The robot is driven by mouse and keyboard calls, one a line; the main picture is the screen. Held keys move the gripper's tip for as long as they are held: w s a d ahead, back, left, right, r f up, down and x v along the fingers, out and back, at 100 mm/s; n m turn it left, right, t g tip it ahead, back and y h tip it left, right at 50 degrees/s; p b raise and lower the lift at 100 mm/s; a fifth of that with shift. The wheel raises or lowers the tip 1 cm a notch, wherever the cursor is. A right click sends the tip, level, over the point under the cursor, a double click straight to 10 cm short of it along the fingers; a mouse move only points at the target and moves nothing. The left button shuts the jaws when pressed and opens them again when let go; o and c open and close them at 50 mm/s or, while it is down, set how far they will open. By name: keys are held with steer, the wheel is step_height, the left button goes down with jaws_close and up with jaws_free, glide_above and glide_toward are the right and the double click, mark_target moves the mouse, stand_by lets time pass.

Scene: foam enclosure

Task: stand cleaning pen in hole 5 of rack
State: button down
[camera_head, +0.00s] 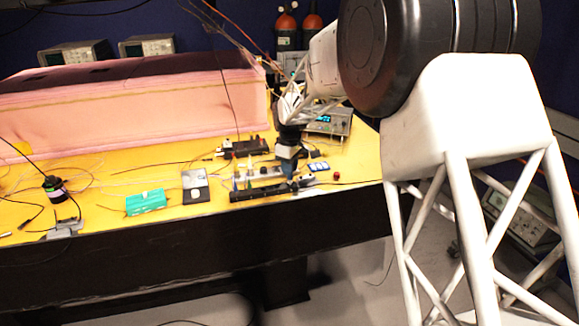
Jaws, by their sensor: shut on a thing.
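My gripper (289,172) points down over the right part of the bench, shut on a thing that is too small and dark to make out. I take it to be the cleaning pen, but cannot tell it apart from the fingers. Just below and left of my gripper lies a long black bar (258,192), with a light grey strip (263,174) behind it. One of these looks like the rack. Thin upright pieces show at its left end. Single holes, and which is hole 5, cannot be told. Whether the held thing touches the rack is not clear.
A black box (240,148) with cables stands behind. A dark tray with a white round piece (196,188) and a teal box (146,202) lie left. Blue-and-white cards (318,166), a red button (337,176) and an instrument (330,122) are right. Pink foam (130,105) borders the back.

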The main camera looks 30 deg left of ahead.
steer(key=shift+f, duration=0.5)
steer(key=c, duration=1)
jaws_free()
steer(key=shift+o, duration=0.2)
steer(key=shift+r, duration=3.85)
